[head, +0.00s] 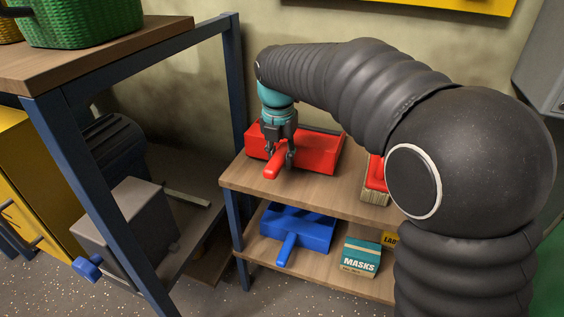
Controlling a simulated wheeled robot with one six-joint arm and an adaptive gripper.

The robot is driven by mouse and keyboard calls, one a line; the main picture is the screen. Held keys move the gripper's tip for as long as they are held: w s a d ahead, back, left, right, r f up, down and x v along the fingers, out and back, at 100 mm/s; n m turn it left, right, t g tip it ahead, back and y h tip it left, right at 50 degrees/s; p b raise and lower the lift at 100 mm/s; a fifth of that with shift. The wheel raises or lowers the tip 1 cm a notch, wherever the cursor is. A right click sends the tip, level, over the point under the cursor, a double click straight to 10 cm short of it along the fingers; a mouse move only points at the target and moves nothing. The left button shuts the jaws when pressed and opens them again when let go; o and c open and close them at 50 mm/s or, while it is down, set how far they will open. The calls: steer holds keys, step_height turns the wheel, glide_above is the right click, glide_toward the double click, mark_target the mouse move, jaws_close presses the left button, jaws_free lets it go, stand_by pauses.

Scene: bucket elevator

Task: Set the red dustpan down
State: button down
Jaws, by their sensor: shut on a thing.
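The red dustpan (312,153) is at the upper wooden shelf (240,181), near its left end, with its handle (273,165) toward the front. My gripper (279,158) is shut on the dustpan, its fingers pointing down around the handle. The pan looks level and at or very close to the shelf surface; I cannot tell whether it touches.
A red-topped brush (376,180) stands right of the dustpan, partly behind my arm. On the lower shelf are a blue dustpan (298,229) and a teal masks box (361,257). A blue-framed bench (115,62) with a green basket (85,22) stands at left.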

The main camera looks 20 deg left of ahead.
steer(key=shift+f, duration=0.8)
steer(key=c, duration=0.8)
jaws_free()
steer(key=shift+r, duration=0.1)
steer(key=r, duration=0.3)
steer(key=s+r+p, duration=0.1)
steer(key=r, duration=0.7)
steer(key=shift+s+r, duration=0.15)
steer(key=shift+r, duration=0.25)
